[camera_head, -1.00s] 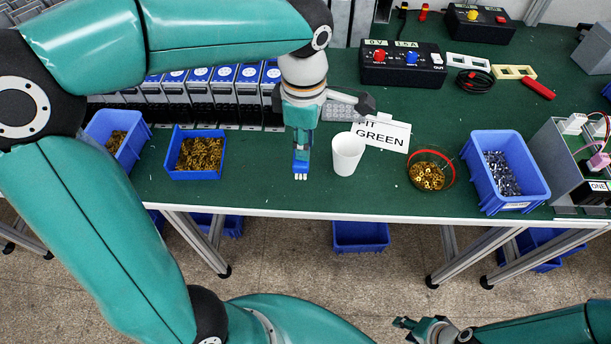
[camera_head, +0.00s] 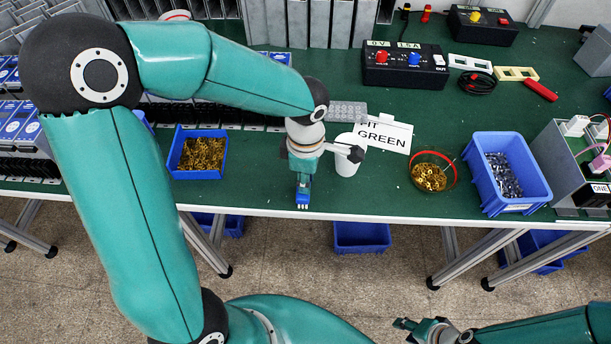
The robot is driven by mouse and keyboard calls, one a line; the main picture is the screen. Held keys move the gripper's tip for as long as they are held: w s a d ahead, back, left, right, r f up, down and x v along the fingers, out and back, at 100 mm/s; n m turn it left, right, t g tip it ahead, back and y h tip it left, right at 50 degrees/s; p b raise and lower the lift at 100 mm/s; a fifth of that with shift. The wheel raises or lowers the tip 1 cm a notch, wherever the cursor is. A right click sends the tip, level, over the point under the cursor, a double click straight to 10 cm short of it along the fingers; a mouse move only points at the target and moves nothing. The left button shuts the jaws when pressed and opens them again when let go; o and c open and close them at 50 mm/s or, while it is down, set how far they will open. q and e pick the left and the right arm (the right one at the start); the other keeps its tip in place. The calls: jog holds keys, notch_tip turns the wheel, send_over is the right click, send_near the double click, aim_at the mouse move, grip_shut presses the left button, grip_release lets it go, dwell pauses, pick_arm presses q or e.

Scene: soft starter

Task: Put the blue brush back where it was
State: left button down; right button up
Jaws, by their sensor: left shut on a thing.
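My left gripper (camera_head: 304,172) is shut on the blue brush (camera_head: 303,188) and holds it above the front part of the green table. The brush points down, its white bristles (camera_head: 302,206) lowest, near the table's front edge. A white cup (camera_head: 347,165) stands just right of the gripper. Part of the gripper covers the cup's upper portion. My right gripper (camera_head: 410,327) is low in front of the table, empty, with its fingers apart.
A blue bin of brass parts (camera_head: 176,150) is left of the gripper. A "FIT GREEN" card (camera_head: 385,134) lies behind the cup. A bowl of brass parts (camera_head: 452,178) and a blue bin of silver parts (camera_head: 536,190) are to the right. A black control box (camera_head: 405,78) stands behind.

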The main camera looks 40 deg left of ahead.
pick_arm(q)
jog(key=shift+f, duration=0.15)
jog(key=c, duration=1)
grip_release()
notch_tip(320, 180, up, 12)
jog(key=shift+r, duration=0.2)
jog(key=shift+s+f, duration=0.1)
jog(key=shift+s, duration=0.05)
